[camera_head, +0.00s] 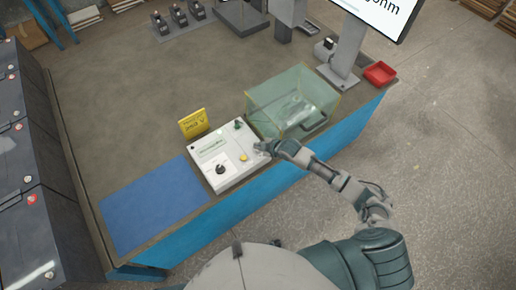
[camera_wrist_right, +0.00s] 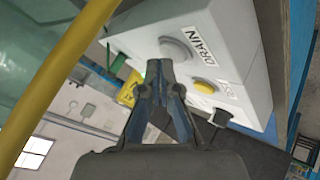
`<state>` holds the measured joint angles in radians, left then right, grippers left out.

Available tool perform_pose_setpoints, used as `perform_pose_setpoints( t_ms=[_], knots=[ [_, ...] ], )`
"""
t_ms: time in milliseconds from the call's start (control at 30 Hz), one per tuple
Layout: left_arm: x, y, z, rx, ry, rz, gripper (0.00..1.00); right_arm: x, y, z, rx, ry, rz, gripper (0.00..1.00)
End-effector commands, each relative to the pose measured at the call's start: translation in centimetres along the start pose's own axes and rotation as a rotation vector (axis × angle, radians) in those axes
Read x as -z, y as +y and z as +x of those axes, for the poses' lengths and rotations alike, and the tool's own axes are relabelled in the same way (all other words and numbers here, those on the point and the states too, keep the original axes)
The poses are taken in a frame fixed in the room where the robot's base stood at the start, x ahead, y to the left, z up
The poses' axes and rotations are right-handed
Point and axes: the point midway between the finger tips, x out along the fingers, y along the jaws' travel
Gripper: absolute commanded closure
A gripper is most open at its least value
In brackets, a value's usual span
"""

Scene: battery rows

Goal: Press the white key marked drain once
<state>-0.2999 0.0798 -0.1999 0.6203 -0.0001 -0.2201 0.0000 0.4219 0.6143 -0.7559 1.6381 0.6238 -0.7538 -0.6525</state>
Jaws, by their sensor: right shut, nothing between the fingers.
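The white control box (camera_head: 212,172) sits at the table's front edge in the head view. In the right wrist view its panel (camera_wrist_right: 232,62) shows a round whitish key (camera_wrist_right: 175,50) beside the label DRAIN (camera_wrist_right: 198,38). My right gripper (camera_head: 262,147) is at the box's right edge, shut and empty. In the wrist view its fingertips (camera_wrist_right: 160,66) appear close beside the whitish key; I cannot tell whether they touch it. In the head view the gripper hides that key. My left gripper is not in view.
A yellow key (camera_head: 243,158) and a black knob (camera_head: 220,170) are on the box. A clear tank (camera_head: 270,92) stands just right of it. A yellow sign (camera_head: 192,123) stands behind, a blue mat (camera_head: 150,205) lies left, and a red tray (camera_head: 380,73) sits far right.

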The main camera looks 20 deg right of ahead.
Motion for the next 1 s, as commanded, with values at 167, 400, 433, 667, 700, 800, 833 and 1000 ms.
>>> perform_pose_setpoints(
  t_ms=[167,400,433,667,700,800,833,1000],
  knots=[
    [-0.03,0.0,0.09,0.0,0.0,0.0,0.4,-0.1,-0.12,0.16,0.0,0.0,0.0,1.0],
    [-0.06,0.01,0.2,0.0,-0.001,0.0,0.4,-0.24,-0.27,0.36,0.0,0.0,0.0,1.0],
    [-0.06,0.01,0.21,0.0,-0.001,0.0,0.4,-0.26,-0.29,0.39,0.0,0.0,0.0,1.0],
    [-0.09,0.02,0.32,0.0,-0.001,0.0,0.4,-0.41,-0.45,0.59,0.001,0.0,0.0,1.0],
    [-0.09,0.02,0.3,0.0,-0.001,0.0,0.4,-0.4,-0.44,0.58,0.001,0.0,0.0,1.0],
    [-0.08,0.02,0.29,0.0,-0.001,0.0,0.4,-0.41,-0.43,0.57,0.001,0.0,0.0,1.0],
    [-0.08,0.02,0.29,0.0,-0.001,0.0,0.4,-0.41,-0.44,0.58,0.001,0.0,0.0,1.0],
    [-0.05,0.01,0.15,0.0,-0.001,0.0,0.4,-0.35,-0.37,0.48,0.001,-0.001,0.0,1.0]
  ],
)
